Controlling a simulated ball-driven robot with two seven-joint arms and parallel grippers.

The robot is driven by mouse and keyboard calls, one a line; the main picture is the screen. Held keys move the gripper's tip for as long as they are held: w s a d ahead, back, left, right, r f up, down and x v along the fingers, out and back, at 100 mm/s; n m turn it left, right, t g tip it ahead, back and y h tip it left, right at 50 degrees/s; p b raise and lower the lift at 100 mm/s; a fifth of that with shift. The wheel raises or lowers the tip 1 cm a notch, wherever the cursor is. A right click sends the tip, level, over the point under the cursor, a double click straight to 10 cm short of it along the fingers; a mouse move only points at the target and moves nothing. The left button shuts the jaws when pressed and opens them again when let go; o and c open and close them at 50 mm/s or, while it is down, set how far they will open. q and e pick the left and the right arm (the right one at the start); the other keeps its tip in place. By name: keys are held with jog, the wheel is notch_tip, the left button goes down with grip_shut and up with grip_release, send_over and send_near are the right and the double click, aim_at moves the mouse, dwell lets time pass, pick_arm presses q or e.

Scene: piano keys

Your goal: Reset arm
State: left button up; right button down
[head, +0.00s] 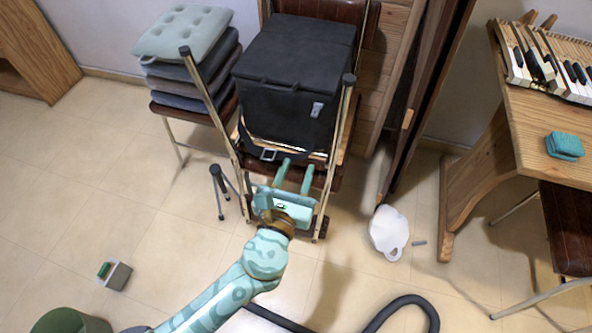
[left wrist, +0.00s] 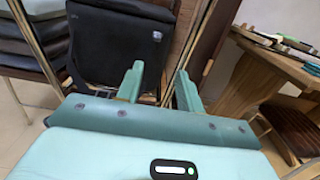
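My right gripper is not in either view. Piano keys (head: 560,62) lie on the wooden table at the upper right, well away from the left gripper.
Grey cushions (head: 190,70) are piled at left. The wooden table (head: 525,110) holds a teal sponge-like block (head: 565,145). A white lid-like object (head: 388,232) and black hose (head: 405,303) lie on the floor. Floor at left is mostly clear.

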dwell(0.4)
